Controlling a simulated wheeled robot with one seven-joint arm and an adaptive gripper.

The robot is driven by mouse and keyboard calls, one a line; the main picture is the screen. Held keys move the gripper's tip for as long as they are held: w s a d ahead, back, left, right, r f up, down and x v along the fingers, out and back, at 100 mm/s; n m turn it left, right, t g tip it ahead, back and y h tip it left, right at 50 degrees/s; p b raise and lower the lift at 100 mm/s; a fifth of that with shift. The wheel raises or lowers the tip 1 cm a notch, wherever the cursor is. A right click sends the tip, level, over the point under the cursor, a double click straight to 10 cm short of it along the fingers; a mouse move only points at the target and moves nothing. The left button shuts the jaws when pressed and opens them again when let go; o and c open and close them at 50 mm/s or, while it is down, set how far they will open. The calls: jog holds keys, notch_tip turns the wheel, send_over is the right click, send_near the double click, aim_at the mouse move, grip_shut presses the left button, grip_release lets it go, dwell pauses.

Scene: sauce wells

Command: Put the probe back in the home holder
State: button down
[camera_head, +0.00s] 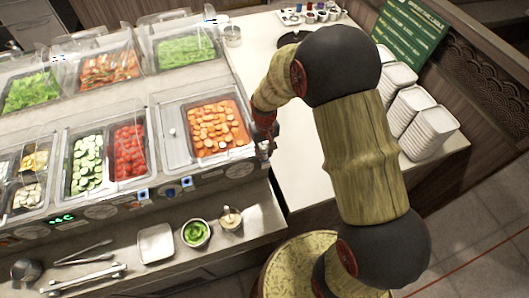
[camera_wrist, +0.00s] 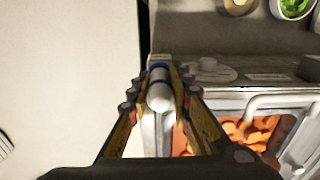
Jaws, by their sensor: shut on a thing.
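My gripper (camera_wrist: 160,84) is shut on the probe (camera_wrist: 160,101), a slim white rod with blue bands and a rounded end. In the head view my gripper (camera_head: 265,138) is at the right end of the salad counter, beside the pan of sliced carrots (camera_head: 214,128); the probe is too small to make out there. Small blue-and-white fittings (camera_head: 187,183) sit along the counter's front panel. I cannot tell whether one of them is the home holder.
A white side table (camera_head: 308,180) lies to the right, with stacked white dishes (camera_head: 433,133). Clear-lidded food pans fill the counter.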

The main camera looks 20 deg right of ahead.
jog(key=c, duration=1.6)
grip_release()
jog(key=shift+o, duration=0.3)
notch_tip(320, 180, up, 12)
